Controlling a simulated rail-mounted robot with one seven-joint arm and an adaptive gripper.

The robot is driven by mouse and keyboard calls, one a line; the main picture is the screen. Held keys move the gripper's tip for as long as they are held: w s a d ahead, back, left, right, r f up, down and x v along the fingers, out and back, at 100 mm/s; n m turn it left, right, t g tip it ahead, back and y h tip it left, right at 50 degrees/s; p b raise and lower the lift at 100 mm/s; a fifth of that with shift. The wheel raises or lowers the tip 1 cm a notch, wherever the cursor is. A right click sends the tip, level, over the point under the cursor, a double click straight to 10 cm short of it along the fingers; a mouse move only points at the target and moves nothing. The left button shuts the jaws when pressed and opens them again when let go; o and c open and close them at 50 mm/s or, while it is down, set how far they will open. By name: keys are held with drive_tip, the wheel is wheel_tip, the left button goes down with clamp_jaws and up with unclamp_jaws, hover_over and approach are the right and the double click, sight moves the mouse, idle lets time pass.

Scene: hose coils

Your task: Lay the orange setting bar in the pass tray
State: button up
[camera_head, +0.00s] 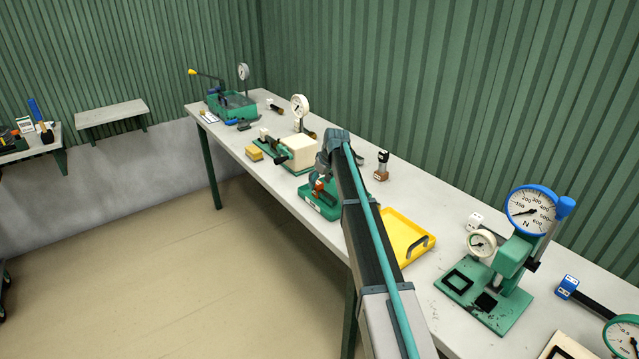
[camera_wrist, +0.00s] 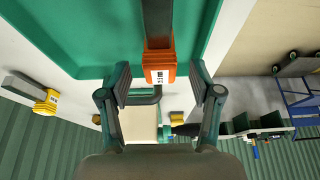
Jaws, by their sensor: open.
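The orange setting bar (camera_wrist: 160,67) shows in the wrist view as an orange end block with a white label on a dark grey shaft. It lies over the floor of a green tray (camera_wrist: 75,30), and its far end is cut off by the picture edge. My gripper (camera_wrist: 159,82) is open, one finger on each side of the orange end, with visible gaps. In the head view my gripper (camera_head: 319,172) is over the green tray (camera_head: 322,209), which has a white label on its front. The orange end (camera_head: 318,186) shows just below the fingers. My arm hides part of the tray.
A yellow tray (camera_head: 423,256) with a dark handle stands to the right, partly behind my arm. A cream block (camera_head: 298,150) on a green base is to the left. A dial press (camera_head: 505,265) stands further right. A yellow-ended grey bar (camera_wrist: 43,104) lies nearby.

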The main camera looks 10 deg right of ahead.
sight(324, 192)
drive_tip(key=shift+p+v, duration=0.95)
drive_tip(key=shift+v, duration=1.8)
